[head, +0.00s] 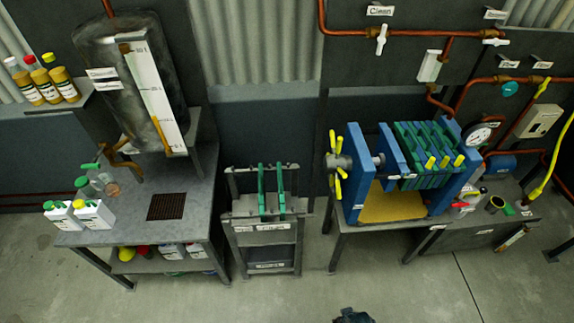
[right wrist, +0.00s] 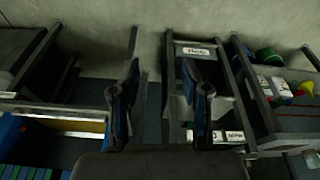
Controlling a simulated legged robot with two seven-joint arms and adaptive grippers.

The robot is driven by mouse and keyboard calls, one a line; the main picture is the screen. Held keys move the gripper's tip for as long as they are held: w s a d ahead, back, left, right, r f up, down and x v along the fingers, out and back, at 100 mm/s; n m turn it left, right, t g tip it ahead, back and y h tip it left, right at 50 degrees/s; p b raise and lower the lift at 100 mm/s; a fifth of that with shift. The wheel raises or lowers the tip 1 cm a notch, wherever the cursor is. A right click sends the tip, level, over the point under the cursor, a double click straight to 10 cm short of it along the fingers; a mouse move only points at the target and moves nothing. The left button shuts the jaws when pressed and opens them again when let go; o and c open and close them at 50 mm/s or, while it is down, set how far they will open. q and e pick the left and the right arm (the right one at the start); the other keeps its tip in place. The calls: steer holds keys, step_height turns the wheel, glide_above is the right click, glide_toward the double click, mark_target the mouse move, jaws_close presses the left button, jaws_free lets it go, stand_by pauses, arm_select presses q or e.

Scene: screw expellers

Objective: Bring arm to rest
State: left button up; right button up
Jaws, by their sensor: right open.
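My right gripper (right wrist: 161,78) is open in the right wrist view, its two dark blue-tipped fingers spread apart with nothing between them. Beyond the fingers are the concrete floor and the small metal rack (right wrist: 190,55), apart from them in depth. In the head view only a small dark part of my own arm or gripper shows at the bottom edge, right of the middle, over bare floor. My left gripper is in neither view.
The small rack (head: 266,242) holds two green plates between the left bench (head: 140,217) and the right table (head: 345,226). The blue screw press (head: 357,165) stands on the right table. White jugs (head: 94,216) stand on the left bench. The front floor is clear.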

steer(key=s+f+g+b, duration=0.1)
steer(key=s+f, duration=0.3)
steer(key=f, duration=0.6)
steer(key=s+f, duration=0.3)
steer(key=f, duration=0.7)
steer(key=s+d+f+b, duration=0.1)
steer(key=s+d+f, duration=0.2)
steer(key=s+f, duration=0.9)
steer(key=m+t+h+b, duration=0.2)
steer(key=m+t+b, duration=0.4)
steer(key=t+b, duration=0.7)
glide_toward(342, 170)
steer(key=w+f+t, duration=0.1)
steer(key=w, duration=0.2)
steer(key=w+f+t+p, duration=0.1)
steer(key=w, duration=0.2)
steer(key=w+d+f+t+p, duration=0.1)
steer(key=w, duration=0.3)
steer(key=shift+d+f, duration=0.15)
steer(key=shift+f, duration=0.2)
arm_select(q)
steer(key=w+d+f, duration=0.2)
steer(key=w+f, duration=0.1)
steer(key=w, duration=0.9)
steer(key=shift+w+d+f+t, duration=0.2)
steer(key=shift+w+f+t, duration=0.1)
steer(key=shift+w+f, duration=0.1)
arm_select(e)
steer(key=shift+w+d, duration=0.1)
steer(key=shift+w, duration=0.5)
